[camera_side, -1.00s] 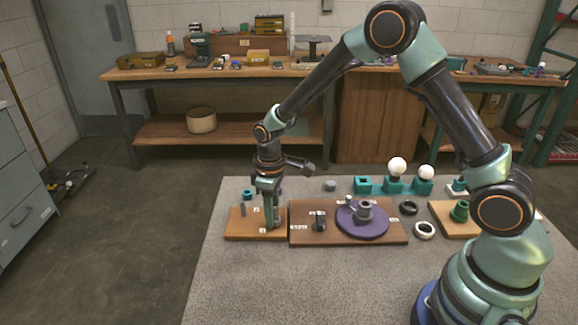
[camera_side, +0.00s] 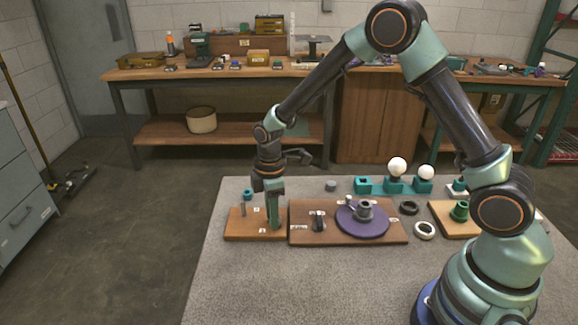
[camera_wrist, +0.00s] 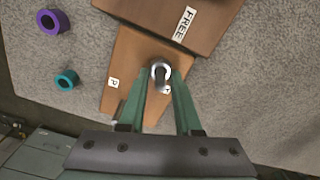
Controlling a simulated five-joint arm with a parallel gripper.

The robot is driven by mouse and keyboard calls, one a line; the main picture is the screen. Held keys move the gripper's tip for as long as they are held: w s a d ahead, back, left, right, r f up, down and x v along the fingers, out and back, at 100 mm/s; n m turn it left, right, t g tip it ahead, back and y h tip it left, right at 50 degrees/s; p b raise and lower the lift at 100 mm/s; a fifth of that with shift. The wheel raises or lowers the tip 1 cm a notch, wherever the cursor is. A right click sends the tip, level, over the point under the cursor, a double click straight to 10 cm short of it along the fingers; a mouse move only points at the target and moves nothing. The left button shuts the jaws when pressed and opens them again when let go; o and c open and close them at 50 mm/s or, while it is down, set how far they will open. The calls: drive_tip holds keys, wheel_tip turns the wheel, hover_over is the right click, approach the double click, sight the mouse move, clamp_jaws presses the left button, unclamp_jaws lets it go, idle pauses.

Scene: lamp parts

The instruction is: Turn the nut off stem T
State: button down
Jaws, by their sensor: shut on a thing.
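Stem T (camera_wrist: 161,82) is a dark upright rod on the light wooden board (camera_wrist: 128,65), beside a small letter label. A pale ring, which looks like the nut (camera_wrist: 160,69), shows around its top between my fingertips. My gripper (camera_wrist: 160,75) points down and is shut on this nut. In the side view my gripper (camera_side: 274,224) is low over the right part of the light board (camera_side: 237,227), and its fingers hide the nut and most of the stem.
A teal ring (camera_wrist: 66,80) and a purple ring (camera_wrist: 50,22) lie on the grey table. A darker board (camera_side: 298,238) with a purple disc (camera_side: 362,222) adjoins on the right. Bulbs (camera_side: 397,167) stand farther back. The table front is clear.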

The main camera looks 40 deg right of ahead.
drive_tip(key=n, duration=0.6)
drive_tip(key=shift+s+n, duration=0.25)
drive_tip(key=shift+n, duration=0.05)
drive_tip(key=c, duration=1.2)
unclamp_jaws()
drive_tip(key=shift+n, duration=0.5)
clamp_jaws()
drive_tip(key=shift+r, duration=0.95)
drive_tip(key=shift+r, duration=2.45)
drive_tip(key=shift+r, duration=2)
